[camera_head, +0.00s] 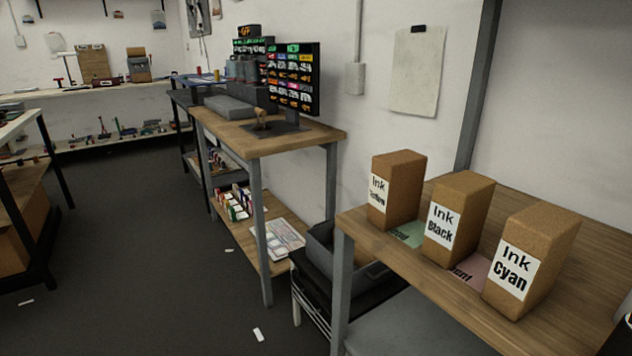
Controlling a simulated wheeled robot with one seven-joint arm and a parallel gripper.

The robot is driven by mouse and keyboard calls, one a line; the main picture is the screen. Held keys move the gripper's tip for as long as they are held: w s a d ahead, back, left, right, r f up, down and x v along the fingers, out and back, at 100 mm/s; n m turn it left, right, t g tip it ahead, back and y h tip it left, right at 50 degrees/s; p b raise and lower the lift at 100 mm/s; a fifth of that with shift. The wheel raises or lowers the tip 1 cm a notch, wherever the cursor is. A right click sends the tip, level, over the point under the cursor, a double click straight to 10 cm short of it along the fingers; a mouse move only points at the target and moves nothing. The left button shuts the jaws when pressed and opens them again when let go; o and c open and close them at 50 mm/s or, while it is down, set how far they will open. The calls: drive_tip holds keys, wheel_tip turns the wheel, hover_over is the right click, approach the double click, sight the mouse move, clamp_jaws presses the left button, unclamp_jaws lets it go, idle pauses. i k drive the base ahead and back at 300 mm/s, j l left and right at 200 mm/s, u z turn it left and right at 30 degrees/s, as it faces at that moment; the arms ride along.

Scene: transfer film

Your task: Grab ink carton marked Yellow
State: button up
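Three brown cardboard ink cartons stand upright in a row on a wooden table (400,267) at the right. The left and farthest carton (403,188) has a white label reading "Ink" above a smaller, blurred word that looks like "Yellow". The middle carton (464,205) is labelled "Ink Black". The nearest carton (545,248), at the right, is labelled "Ink Cyan". The cartons stand apart with narrow gaps between them. My gripper is not clearly visible in this view.
A green card (408,235) and a pink card (470,273) lie between the cartons. A second table (290,138) with a monitor (293,77) stands behind at the left. A dark bin (335,255) sits between the tables. The floor (140,260) at the left is mostly clear.

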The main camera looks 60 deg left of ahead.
sight(397, 178)
drive_tip(key=u, duration=1.2)
drive_tip(key=i+j, duration=0.15)
